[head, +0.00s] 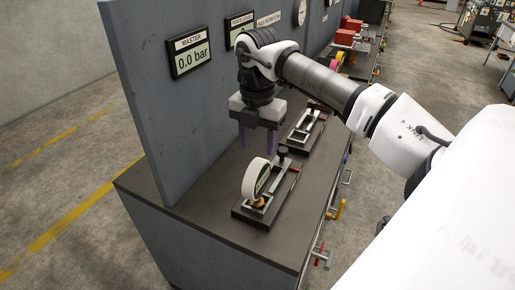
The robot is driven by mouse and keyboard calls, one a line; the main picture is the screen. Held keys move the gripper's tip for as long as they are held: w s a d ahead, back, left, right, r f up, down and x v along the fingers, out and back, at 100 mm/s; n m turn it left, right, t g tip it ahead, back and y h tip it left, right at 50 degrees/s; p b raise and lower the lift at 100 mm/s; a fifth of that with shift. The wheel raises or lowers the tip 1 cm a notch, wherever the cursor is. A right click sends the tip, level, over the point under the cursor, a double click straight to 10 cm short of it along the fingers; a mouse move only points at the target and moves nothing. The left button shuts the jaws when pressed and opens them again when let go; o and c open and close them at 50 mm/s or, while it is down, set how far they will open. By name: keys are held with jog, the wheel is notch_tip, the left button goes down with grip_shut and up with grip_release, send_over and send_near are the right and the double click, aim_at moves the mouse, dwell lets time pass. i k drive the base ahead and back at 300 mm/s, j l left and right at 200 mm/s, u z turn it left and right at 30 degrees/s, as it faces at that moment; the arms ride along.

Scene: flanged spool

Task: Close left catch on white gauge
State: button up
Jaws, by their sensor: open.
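A round white gauge (252,180) stands on edge on a dark base plate (242,213) on the bench. A brass-coloured fitting (258,203) shows at its foot. A grey bar with a dark knob (282,152) rises behind and to the right of the gauge, and a red piece (294,171) lies at the plate's right side. I cannot tell which of these parts is the left catch, or its state. My gripper (257,145) points down, open and empty, above and behind the gauge, apart from it. The gauge partly hides the parts behind it.
A second similar fixture (303,132) sits farther back on the dark bench top (180,190). A grey upright panel (150,110) with a display reading "MASTER 0.0 bar" (191,52) borders the left. The bench's near left corner is clear.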

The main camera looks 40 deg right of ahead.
aim_at(280, 163)
jog(key=z, duration=1.25)
